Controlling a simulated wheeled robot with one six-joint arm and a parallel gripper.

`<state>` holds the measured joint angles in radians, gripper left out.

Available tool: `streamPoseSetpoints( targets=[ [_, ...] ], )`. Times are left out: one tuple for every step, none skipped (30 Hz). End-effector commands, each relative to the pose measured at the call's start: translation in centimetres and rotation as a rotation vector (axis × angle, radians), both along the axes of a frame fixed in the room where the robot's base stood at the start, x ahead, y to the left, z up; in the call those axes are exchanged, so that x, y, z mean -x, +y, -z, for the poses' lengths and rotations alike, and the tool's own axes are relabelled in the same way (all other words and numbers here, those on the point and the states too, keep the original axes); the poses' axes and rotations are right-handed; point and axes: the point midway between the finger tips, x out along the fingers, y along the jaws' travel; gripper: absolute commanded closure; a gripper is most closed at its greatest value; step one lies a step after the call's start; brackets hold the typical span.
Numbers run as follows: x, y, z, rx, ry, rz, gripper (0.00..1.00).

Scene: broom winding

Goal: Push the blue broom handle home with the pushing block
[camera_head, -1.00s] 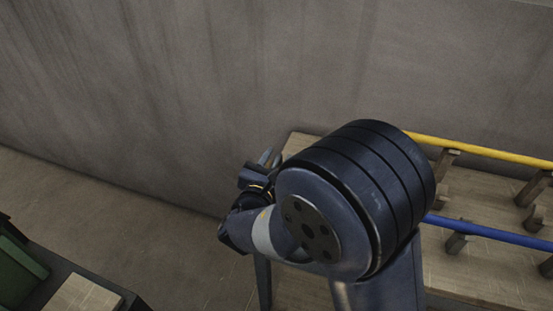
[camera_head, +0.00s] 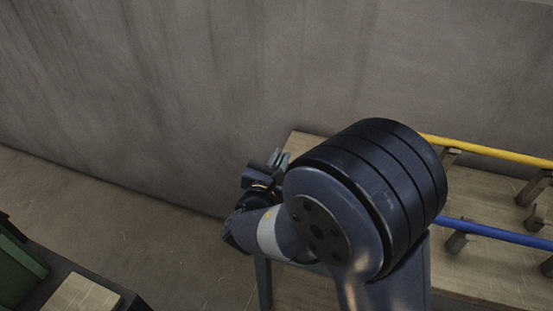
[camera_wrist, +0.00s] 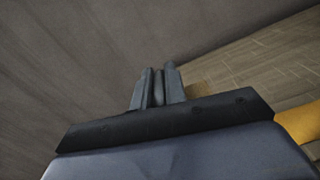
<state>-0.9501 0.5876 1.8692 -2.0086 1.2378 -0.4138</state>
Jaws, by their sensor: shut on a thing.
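The blue broom handle (camera_head: 495,232) lies across wooden supports on the right; its left end is hidden behind my arm. My gripper (camera_head: 278,158) is near the left end of the wooden table, largely hidden by my wrist. In the wrist view my gripper (camera_wrist: 159,72) is shut on a narrow grey piece (camera_wrist: 158,88), which I take to be the pushing block; little of it shows. It is apart from the visible part of the blue handle.
A yellow broom handle (camera_head: 490,152) rests on wooden supports behind the blue one. The wooden table (camera_head: 480,280) stands against a grey wall (camera_head: 200,80). A dark unit with a green part (camera_head: 20,270) is at lower left. Floor (camera_head: 130,235) between is clear.

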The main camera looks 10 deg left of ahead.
Motion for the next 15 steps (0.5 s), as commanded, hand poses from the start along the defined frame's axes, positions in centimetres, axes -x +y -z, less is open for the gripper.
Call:
streamPoseSetpoints(
  targets=[
    [0.0,-1.1,0.2,-0.001,-0.001,0.004,1.0],
    [0.0,-1.7,0.3,-0.001,-0.001,0.005,1.0],
    [0.1,-2.5,0.3,-0.002,-0.001,0.004,1.0],
    [0.1,-3.2,0.3,-0.002,-0.001,0.005,1.0],
    [0.2,-3.9,0.3,-0.003,-0.002,0.006,1.0],
    [0.3,-4.8,0.3,-0.002,-0.002,0.005,1.0],
    [0.3,-5.5,0.3,-0.002,-0.002,0.006,1.0],
    [0.4,-6.1,0.3,-0.003,-0.002,0.006,1.0],
    [0.4,-7.0,0.3,-0.003,-0.003,0.007,1.0],
    [0.5,-7.6,0.2,-0.004,-0.004,0.007,1.0],
    [0.5,-8.2,0.2,-0.004,-0.003,0.007,1.0],
    [0.6,-8.9,0.2,-0.004,-0.003,0.006,1.0],
    [0.6,-9.4,0.2,-0.004,-0.003,0.007,1.0],
    [0.7,-9.9,0.1,-0.004,-0.004,0.007,1.0],
    [0.7,-10.3,0.1,-0.003,-0.003,0.006,1.0]
  ],
)
